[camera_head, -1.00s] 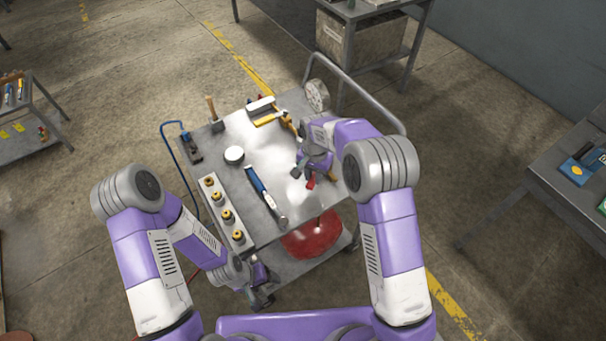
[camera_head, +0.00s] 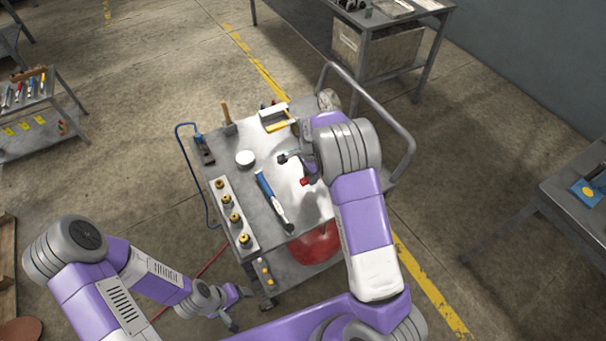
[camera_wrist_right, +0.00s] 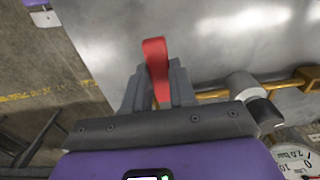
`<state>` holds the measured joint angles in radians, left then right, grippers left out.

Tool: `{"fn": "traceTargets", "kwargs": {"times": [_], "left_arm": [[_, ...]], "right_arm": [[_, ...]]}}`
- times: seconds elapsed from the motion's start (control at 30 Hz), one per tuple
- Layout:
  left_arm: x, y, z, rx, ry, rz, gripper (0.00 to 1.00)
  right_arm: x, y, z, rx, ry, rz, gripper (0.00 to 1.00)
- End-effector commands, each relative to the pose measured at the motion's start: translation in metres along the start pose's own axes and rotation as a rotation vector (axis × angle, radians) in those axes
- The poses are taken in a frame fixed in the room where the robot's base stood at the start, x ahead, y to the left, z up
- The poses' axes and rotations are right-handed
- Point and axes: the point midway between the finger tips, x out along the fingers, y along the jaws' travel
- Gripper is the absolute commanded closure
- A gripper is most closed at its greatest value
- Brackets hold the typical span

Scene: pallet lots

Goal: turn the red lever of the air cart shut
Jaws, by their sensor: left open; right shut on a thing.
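The air cart's grey top (camera_head: 252,178) stands in front of me. The red lever (camera_wrist_right: 155,62) shows in the right wrist view between the fingers of my right gripper (camera_wrist_right: 160,88), which is shut on it. In the head view the red lever (camera_head: 306,181) shows as a small red spot beside my right gripper (camera_head: 297,168), partly hidden by my right arm. A yellow-brass pipe (camera_wrist_right: 215,94) runs to the right of the lever. My left gripper (camera_head: 240,308) is open and empty, low by the cart's near left corner.
On the cart lie a blue-handled tool (camera_head: 272,200), a white round tin (camera_head: 245,159), a hammer (camera_head: 228,120) and a strip with several brass fittings (camera_head: 235,217). A pressure gauge (camera_wrist_right: 298,160) is at lower right. A red tank (camera_head: 318,243) sits below. The cart's push handle (camera_head: 385,115) is behind right.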

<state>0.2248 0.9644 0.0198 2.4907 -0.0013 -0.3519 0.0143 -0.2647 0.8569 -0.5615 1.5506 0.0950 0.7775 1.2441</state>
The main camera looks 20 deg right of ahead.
Motion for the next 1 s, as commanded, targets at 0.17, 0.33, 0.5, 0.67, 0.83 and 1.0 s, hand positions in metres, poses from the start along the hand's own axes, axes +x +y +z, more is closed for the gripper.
{"fn": "traceTargets", "kwargs": {"times": [0.17,0.33,0.5,0.67,0.83,1.0], "left_arm": [[0.0,0.0,0.0,0.0,0.0,0.0,0.28],[0.0,0.0,0.0,0.0,0.0,0.0,0.28],[0.0,0.0,0.0,0.0,0.0,0.0,0.28],[0.0,0.0,0.0,0.0,0.0,0.0,0.28],[0.0,0.0,0.0,0.0,0.0,0.0,0.28],[-0.003,0.001,0.0,0.0,0.0,0.0,0.28]], "right_arm": [[-0.001,-0.001,-0.003,0.021,0.002,-0.006,1.0],[-0.001,-0.002,-0.003,0.021,0.002,-0.007,1.0],[-0.001,-0.002,-0.003,0.02,0.001,-0.007,0.58],[-0.001,-0.001,-0.002,0.016,0.001,-0.004,0.49],[-0.001,-0.001,-0.002,0.014,0.001,-0.003,0.49],[-0.018,-0.001,-0.002,0.014,0.001,-0.005,0.49]]}}
